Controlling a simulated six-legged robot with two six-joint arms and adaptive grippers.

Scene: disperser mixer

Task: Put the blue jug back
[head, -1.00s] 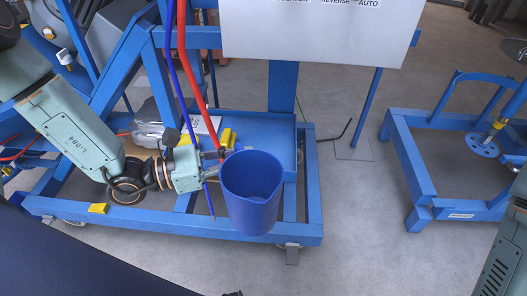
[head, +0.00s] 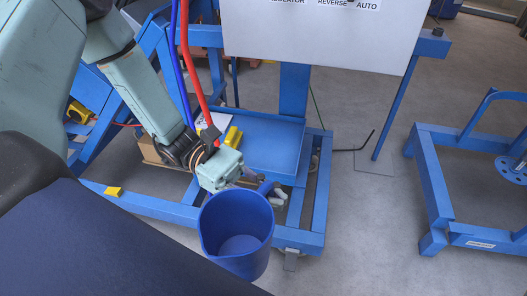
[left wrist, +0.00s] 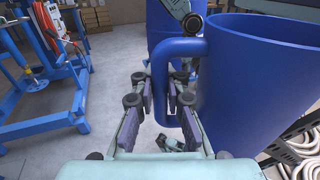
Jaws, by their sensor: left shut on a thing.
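The blue jug (head: 235,228) is upright with its open top towards the head camera, and it looks empty. It is held in the air in front of the blue frame. My left gripper (head: 266,190) is at the jug's far side, shut on the handle. In the left wrist view the jug (left wrist: 265,80) fills the right side, and its handle (left wrist: 162,85) passes between the fingers of my left gripper (left wrist: 168,95). My right gripper cannot be made out in either view.
A blue wheeled frame (head: 160,203) carries a tray (head: 270,145) and a white labelled panel (head: 315,35). Red (head: 190,70) and blue hoses hang near my left arm. Another blue stand (head: 435,190) is at right. Grey floor (head: 365,230) between them is clear. Coiled hoses (left wrist: 300,150) lie beneath the jug at right.

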